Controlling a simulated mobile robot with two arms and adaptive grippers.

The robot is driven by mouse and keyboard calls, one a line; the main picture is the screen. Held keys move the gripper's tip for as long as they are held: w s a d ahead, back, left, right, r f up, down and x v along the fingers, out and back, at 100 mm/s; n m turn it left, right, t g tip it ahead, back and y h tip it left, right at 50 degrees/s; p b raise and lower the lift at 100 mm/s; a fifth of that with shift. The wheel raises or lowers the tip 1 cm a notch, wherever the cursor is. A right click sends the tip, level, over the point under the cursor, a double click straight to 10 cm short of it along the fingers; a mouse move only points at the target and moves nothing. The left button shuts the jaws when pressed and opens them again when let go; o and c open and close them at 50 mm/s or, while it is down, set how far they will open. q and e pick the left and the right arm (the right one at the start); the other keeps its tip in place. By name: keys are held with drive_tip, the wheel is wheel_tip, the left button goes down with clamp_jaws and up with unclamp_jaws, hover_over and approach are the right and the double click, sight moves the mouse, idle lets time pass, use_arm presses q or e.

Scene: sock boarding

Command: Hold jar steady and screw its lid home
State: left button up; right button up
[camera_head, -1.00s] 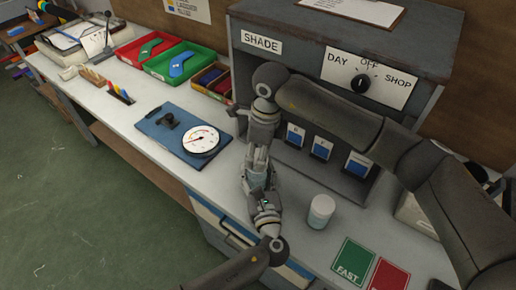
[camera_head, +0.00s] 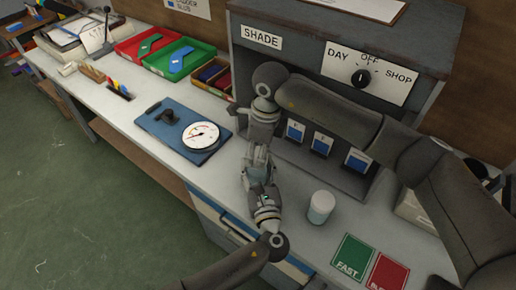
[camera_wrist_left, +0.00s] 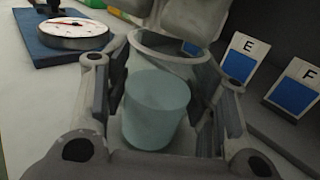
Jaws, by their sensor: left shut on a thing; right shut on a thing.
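A translucent blue-green jar (camera_wrist_left: 155,108) stands between the fingers of my left gripper (camera_wrist_left: 165,92), which is shut on it. In the head view my left gripper (camera_head: 263,197) comes up from below, and the jar is mostly hidden by the grippers. My right gripper (camera_head: 258,158) points down from above and meets the left one. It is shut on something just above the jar. A grey rim (camera_wrist_left: 145,38) shows there in the left wrist view, probably the lid. Whether it sits on the jar's mouth or is turned down, I cannot tell.
A white-topped container (camera_head: 320,207) stands on the bench right of the grippers, near a green FAST card (camera_head: 352,257) and a red card (camera_head: 388,274). A blue board with a dial gauge (camera_head: 201,136) lies to the left. The grey SHADE cabinet (camera_head: 300,60) rises behind.

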drive_tip(key=shift+f, duration=0.2)
drive_tip(key=m, duration=0.2)
drive_tip(key=shift+m, duration=0.4)
drive_tip(key=m, duration=0.6)
drive_tip(key=shift+s+a+t+h, duration=0.1)
drive_tip(key=shift+t+h, duration=0.3)
drive_tip(key=m, duration=0.5)
drive_tip(key=m+h, duration=0.1)
drive_tip(key=m, duration=0.4)
drive_tip(key=shift+a, duration=0.1)
drive_tip(key=m, duration=0.5)
drive_tip(key=shift+m+h, duration=0.3)
drive_tip(key=m, duration=0.5)
drive_tip(key=shift+g, duration=0.4)
drive_tip(key=m, duration=0.6)
drive_tip(key=shift+w+f+g, duration=0.1)
drive_tip(key=shift+w+g, duration=0.1)
drive_tip(key=shift+g, duration=0.1)
drive_tip(key=m, duration=0.3)
drive_tip(key=shift+m, duration=0.3)
